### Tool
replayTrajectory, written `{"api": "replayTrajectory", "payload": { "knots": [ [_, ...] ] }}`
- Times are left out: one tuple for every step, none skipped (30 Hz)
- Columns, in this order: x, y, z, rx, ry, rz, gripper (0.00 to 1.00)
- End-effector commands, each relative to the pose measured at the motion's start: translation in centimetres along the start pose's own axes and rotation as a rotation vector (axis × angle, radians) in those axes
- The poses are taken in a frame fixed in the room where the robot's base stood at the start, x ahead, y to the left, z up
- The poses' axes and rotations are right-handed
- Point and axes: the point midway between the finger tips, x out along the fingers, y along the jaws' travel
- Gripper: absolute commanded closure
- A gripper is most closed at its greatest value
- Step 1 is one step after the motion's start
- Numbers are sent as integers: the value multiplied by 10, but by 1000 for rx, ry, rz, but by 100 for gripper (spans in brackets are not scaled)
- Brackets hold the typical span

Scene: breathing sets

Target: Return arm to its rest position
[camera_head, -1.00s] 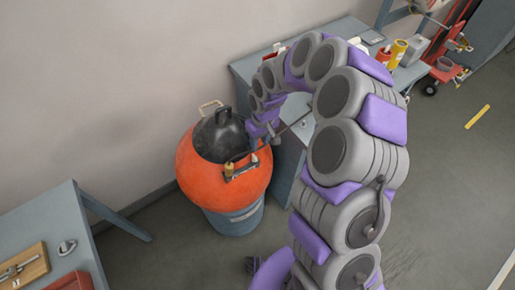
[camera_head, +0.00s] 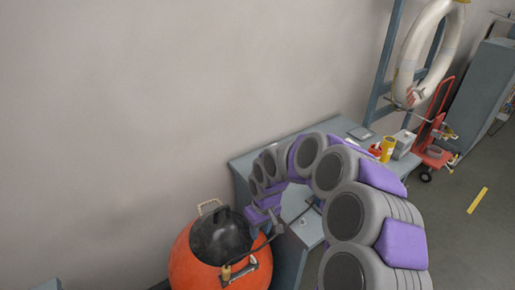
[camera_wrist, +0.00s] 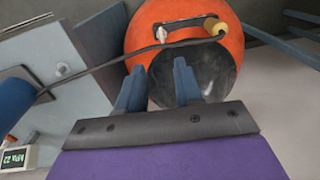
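My arm, grey with purple sections, arches up from the lower right of the head view and curls over to the left. My gripper (camera_head: 272,222) hangs at its end, close to the orange drum-like container (camera_head: 188,262). In the wrist view my gripper (camera_wrist: 158,80) shows two blue-grey fingers spread apart with nothing visibly held between them. Behind the fingers is the dark round top of the orange container (camera_wrist: 150,20). I cannot tell the exact gap between the fingers and the container.
A grey workbench (camera_head: 245,165) stands behind the arm, holding a yellow cylinder (camera_head: 388,149) and a grey box (camera_head: 403,143). A red hand truck (camera_head: 437,152) and a hanging white hose ring (camera_head: 402,80) are to the right. A dark hose crosses near my gripper. Open floor lies at right.

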Motion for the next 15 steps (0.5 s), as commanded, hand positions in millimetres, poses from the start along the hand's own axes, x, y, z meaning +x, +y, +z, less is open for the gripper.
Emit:
{"api": "replayTrajectory", "payload": {
  "knots": [
    [0,0,0,0,0,0,65],
    [-2,0,1,1,0,0,65],
    [-4,-1,3,1,1,-1,65],
    [-7,-2,5,2,0,-2,65],
    [-11,-4,8,4,0,-4,65],
    [-18,-6,14,8,-1,-6,65],
    [-24,-8,18,11,-2,-7,65],
    [-32,-10,24,15,0,-9,65],
    [-43,-12,33,22,1,-9,65],
    [-50,-15,40,27,-2,-9,65],
    [-58,-17,49,33,-3,-10,65],
    [-68,-20,60,42,-7,-10,65],
    [-74,-22,69,50,-11,-8,65],
    [-81,-24,78,60,-13,-7,65],
    [-89,-26,91,72,-20,-5,65]
  ]
}}
